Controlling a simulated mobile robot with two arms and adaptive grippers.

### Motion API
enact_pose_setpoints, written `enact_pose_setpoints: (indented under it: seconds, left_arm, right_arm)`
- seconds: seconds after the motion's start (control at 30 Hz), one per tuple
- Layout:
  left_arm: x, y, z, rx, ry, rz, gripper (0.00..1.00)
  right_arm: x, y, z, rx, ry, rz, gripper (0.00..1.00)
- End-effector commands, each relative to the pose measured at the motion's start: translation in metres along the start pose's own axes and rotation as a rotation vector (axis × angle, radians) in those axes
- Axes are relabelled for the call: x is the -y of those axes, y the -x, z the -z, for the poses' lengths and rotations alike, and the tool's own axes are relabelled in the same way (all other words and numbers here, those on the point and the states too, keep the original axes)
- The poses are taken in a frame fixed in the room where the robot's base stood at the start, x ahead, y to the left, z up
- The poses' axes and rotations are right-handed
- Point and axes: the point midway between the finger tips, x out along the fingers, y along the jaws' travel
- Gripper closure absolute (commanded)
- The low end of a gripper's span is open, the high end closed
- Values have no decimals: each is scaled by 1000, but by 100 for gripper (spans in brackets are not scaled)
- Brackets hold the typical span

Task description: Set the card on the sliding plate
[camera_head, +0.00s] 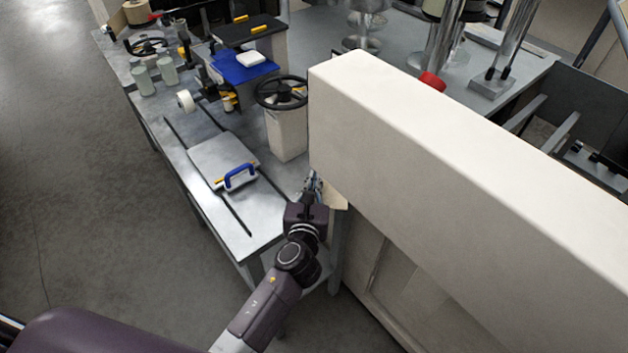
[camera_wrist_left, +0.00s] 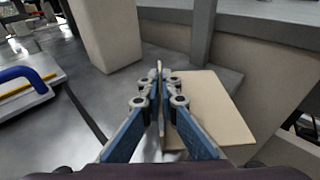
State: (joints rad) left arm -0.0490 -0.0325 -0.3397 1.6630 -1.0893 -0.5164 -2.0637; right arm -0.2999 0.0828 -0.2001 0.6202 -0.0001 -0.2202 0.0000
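The card (camera_wrist_left: 208,108) is a flat tan sheet in the left wrist view, and a small part of it (camera_head: 337,197) shows beside the large cream housing in the head view. My left gripper (camera_head: 313,183) is shut on the card near one edge. In the left wrist view, its blue fingers (camera_wrist_left: 160,85) close together and the card sticks out to their right. The sliding plate (camera_head: 216,155) is a light grey plate with a blue handle (camera_head: 240,175), lying on the metal table to the left of my gripper. My right gripper is not in view.
The large cream housing (camera_head: 450,175) stands close to the right of my left gripper. A cream post with a black handwheel (camera_head: 287,130) stands behind the plate. A white roll (camera_head: 185,100) and a blue platform (camera_head: 243,68) are further back. The table's front end (camera_head: 240,225) is clear.

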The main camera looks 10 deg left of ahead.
Motion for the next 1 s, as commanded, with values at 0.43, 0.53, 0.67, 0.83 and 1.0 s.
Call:
enact_pose_setpoints:
  seconds: [0.43,0.53,0.67,0.83,1.0]
  left_arm:
    - [0,0,2,0,-1,-1,78]
    - [0,0,2,0,-1,-1,78]
    - [0,0,2,0,-1,-1,78]
    - [0,8,1,-2,-1,0,78]
    - [0,39,2,-3,0,1,78]
  right_arm:
    - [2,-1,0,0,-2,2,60]
    - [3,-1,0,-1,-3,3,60]
    - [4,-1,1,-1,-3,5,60]
    - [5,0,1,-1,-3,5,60]
    - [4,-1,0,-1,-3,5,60]
